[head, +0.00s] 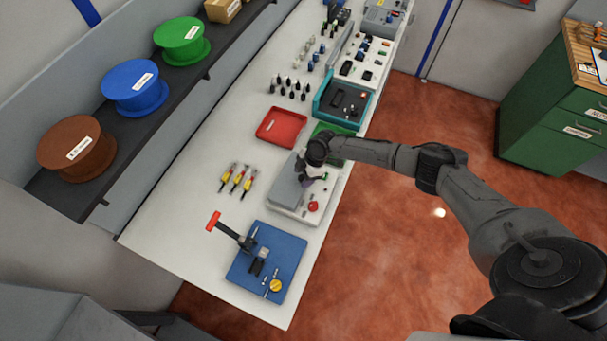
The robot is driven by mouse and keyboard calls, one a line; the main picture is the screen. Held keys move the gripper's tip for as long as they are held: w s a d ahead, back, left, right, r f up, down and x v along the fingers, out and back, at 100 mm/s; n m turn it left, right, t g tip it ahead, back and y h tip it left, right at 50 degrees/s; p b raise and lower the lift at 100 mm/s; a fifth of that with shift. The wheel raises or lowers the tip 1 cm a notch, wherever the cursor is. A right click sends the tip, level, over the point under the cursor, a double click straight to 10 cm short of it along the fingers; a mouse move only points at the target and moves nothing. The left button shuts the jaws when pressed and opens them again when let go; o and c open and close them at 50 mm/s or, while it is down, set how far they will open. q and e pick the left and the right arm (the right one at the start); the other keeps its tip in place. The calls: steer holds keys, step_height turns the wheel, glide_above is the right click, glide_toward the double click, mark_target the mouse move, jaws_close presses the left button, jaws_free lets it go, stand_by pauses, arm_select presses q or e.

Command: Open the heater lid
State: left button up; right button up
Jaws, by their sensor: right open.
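The heater (310,214) is a light grey box on the white bench, with a red button and a small green one on its right side. Its grey lid (288,189) lies along the left side of the box and looks closed. My right gripper (306,181) is over the heater beside the lid's right edge, jaws open. I cannot tell whether its fingers touch the lid, as the wrist partly covers that spot. My left gripper is not in view.
A red tray (281,127) and a teal tray (342,102) lie beyond the heater. A blue fixture with a red-handled clamp (266,262) is nearer. Several yellow-red tools (236,178) lie left. Spools (134,88) stand on the shelf (160,118).

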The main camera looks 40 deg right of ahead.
steer(key=shift+c, duration=0.3)
jaws_close()
steer(key=shift+r, duration=0.1)
